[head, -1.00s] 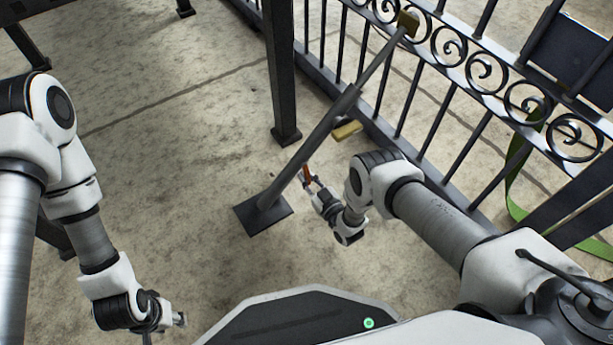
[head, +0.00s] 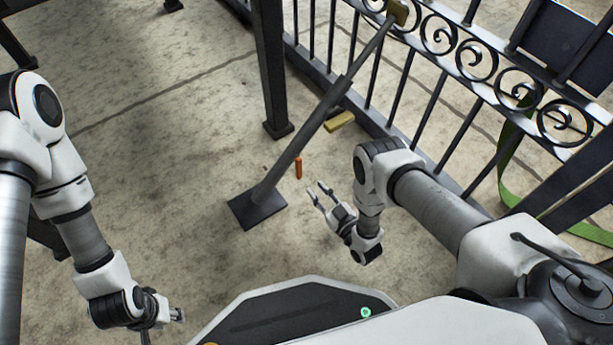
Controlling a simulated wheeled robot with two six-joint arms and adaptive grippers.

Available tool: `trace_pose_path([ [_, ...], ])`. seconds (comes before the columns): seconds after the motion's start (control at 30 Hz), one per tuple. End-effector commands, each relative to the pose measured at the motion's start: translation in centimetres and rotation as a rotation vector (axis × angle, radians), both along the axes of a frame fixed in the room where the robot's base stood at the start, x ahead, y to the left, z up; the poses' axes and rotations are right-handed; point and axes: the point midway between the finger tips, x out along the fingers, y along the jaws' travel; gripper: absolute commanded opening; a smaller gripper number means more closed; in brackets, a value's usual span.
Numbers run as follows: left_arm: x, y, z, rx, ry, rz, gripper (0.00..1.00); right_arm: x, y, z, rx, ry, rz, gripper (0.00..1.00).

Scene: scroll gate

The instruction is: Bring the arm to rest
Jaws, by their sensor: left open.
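My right gripper (head: 321,190) is open and empty, with its two fingers apart. It is just right of the prop's foot plate, and a small gap separates it from an upright orange piece (head: 298,167). I cannot tell whether that piece stands on the ground or hangs. My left gripper (head: 178,315) is low at the left, seen from the side over bare concrete, and holds nothing visible. Its fingers are small and partly hidden by its own wrist.
A slanted dark prop (head: 300,138) runs from a square foot plate (head: 257,210) to the scrolled metal gate (head: 470,62). A yellow block (head: 340,121) lies beside it. A dark post (head: 272,70) stands behind. A green strap (head: 515,190) hangs at the right.

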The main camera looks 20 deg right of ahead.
Motion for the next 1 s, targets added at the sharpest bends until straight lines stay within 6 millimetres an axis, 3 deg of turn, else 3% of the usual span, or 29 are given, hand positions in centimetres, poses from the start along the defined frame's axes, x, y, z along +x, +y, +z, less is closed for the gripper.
trace_pose_path([
  [0.2, 0.0, 0.0, 0.0, 0.000, 0.000, 0.000, 0.42, -2.3, -0.8, 0.0, 0.000, 0.000, 0.000, 0.27],
  [0.77, 0.0, 0.0, 0.2, 0.000, 0.000, 0.000, 0.42, -2.2, -0.9, 0.2, -0.005, 0.018, -0.002, 0.27],
  [0.9, 0.0, 0.0, 2.1, 0.000, 0.001, -0.001, 0.42, -2.1, -2.0, 1.4, -0.045, 0.231, -0.038, 0.27],
  [0.97, -0.1, 0.0, 3.6, 0.000, 0.002, -0.002, 0.42, -3.2, -3.1, 2.5, -0.077, 0.432, -0.078, 0.27],
  [1.0, -0.1, 0.0, 4.7, 0.000, 0.002, -0.003, 0.42, -4.8, -4.1, 3.6, -0.097, 0.593, -0.114, 0.27],
])
